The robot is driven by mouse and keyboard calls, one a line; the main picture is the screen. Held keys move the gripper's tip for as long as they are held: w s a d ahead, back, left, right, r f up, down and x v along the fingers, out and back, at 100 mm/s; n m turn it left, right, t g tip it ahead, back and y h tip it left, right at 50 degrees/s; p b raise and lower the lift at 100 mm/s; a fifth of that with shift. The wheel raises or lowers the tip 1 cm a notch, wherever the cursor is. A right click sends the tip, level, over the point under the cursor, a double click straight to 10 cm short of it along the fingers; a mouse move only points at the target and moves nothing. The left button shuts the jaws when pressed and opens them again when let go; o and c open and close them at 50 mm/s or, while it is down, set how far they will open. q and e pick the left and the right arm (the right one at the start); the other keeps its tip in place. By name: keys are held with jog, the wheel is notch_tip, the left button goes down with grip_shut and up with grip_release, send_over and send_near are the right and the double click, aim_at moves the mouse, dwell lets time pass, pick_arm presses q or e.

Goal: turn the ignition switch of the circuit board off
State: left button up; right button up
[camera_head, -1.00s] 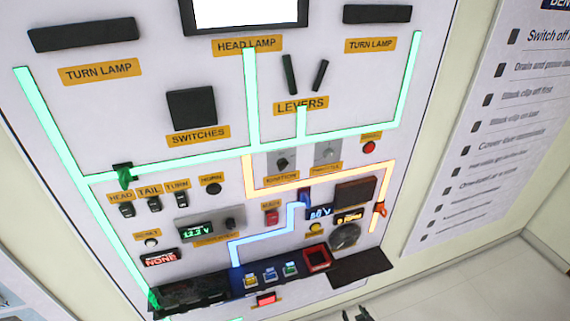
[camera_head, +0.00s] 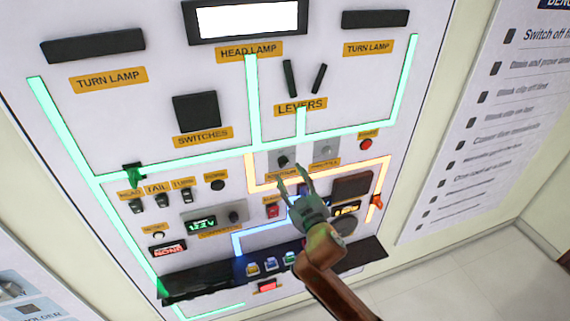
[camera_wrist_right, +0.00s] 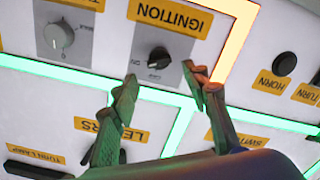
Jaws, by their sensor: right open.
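The ignition switch is a small black knob (camera_head: 283,160) on a grey plate in the middle of the circuit board (camera_head: 225,75). In the right wrist view the knob (camera_wrist_right: 159,58) sits below the orange IGNITION label (camera_wrist_right: 170,16), near the gap between the fingertips. My right gripper (camera_head: 291,173) is open and empty, just in front of the board with its fingers pointing at the knob. In the wrist view its fingers (camera_wrist_right: 160,80) are spread to either side of the knob, and I see no contact. My left gripper is not in view.
The throttle dial (camera_wrist_right: 60,36) is close beside the ignition plate. The red main switch (camera_head: 273,211) and toggle switches (camera_head: 162,200) lie lower on the board. A dark ledge (camera_head: 200,283) juts out at the bottom. A wall chart (camera_head: 490,120) hangs at the right.

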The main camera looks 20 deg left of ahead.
aim_at(284, 165)
jog(key=x, duration=0.5)
jog(key=shift+p, duration=0.4)
jog(key=shift+w+a, duration=0.35)
jog(key=shift+w, duration=0.15)
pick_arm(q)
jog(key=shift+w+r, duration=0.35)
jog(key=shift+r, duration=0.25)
pick_arm(e)
jog(key=shift+c, duration=0.3)
jog(key=c, duration=1)
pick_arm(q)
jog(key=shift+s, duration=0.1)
pick_arm(e)
jog(key=shift+c, duration=0.2)
